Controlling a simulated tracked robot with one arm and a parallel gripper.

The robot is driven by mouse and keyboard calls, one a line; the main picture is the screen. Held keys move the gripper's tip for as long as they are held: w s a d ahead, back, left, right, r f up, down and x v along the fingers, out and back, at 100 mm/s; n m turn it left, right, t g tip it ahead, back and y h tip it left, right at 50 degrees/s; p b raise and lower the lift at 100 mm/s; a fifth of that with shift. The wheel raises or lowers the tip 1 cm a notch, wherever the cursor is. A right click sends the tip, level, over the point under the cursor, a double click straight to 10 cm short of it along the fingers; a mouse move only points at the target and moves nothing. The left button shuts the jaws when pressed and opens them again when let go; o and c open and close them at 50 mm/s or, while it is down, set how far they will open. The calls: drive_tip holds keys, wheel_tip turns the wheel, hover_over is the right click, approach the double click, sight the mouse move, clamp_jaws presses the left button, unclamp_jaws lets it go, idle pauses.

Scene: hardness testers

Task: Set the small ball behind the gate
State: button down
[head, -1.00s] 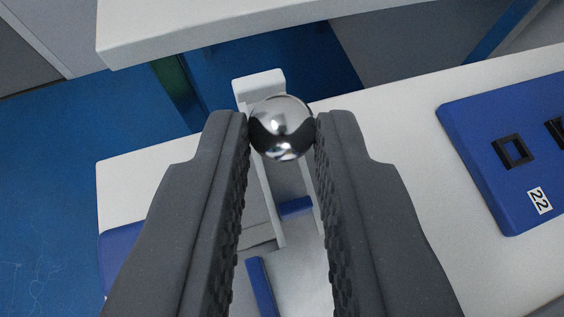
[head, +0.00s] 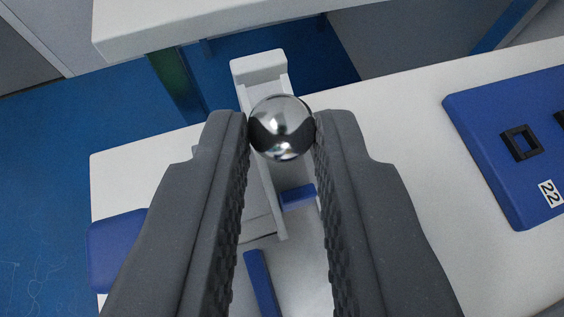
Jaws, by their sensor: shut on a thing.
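My gripper (head: 281,130) is shut on a small shiny metal ball (head: 281,127), held between its two dark fingertips. Below and behind the ball is a white channel (head: 262,72) with raised side walls and an end block at the far end. A blue bar (head: 298,194) lies across the channel and looks like the gate. The ball appears over the channel, on the far side of that bar in the picture. Its height above the channel floor is hard to tell. The fingers hide parts of the channel's sides.
The channel stands on a white table (head: 400,120). A blue panel (head: 500,150) marked 22, with black square frames, lies at the right. Another blue piece (head: 115,245) is at the left. A loose-looking blue strip (head: 262,285) is near the bottom. A white surface (head: 180,22) crosses the top.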

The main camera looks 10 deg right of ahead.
drive_tip(key=c, duration=1.2)
unclamp_jaws()
drive_tip(key=shift+c, duration=0.2)
drive_tip(key=v, duration=1.4)
drive_tip(key=w+a+r+h, duration=0.15)
drive_tip(key=w+r, duration=0.25)
drive_tip(key=r, duration=0.5)
drive_tip(key=w+a+r+n, duration=0.1)
drive_tip(key=w+a+r, duration=0.2)
drive_tip(key=r, duration=0.6)
drive_tip(key=w+a+r+h, duration=0.15)
drive_tip(key=w+r, duration=0.25)
drive_tip(key=r, duration=0.5)
drive_tip(key=s+a+r+t+y, duration=0.1)
drive_tip(key=s+a+r+y, duration=0.2)
drive_tip(key=a+r, duration=1.1)
drive_tip(key=s+a+r+n+t+y, duration=0.1)
drive_tip(key=s+a+r, duration=0.6)
drive_tip(key=a+r, duration=0.7)
drive_tip(key=shift+s+a+r+n+t+y, duration=0.2)
drive_tip(key=shift+a+n+t+y, duration=0.1)
drive_tip(key=shift+t+y, duration=0.55)
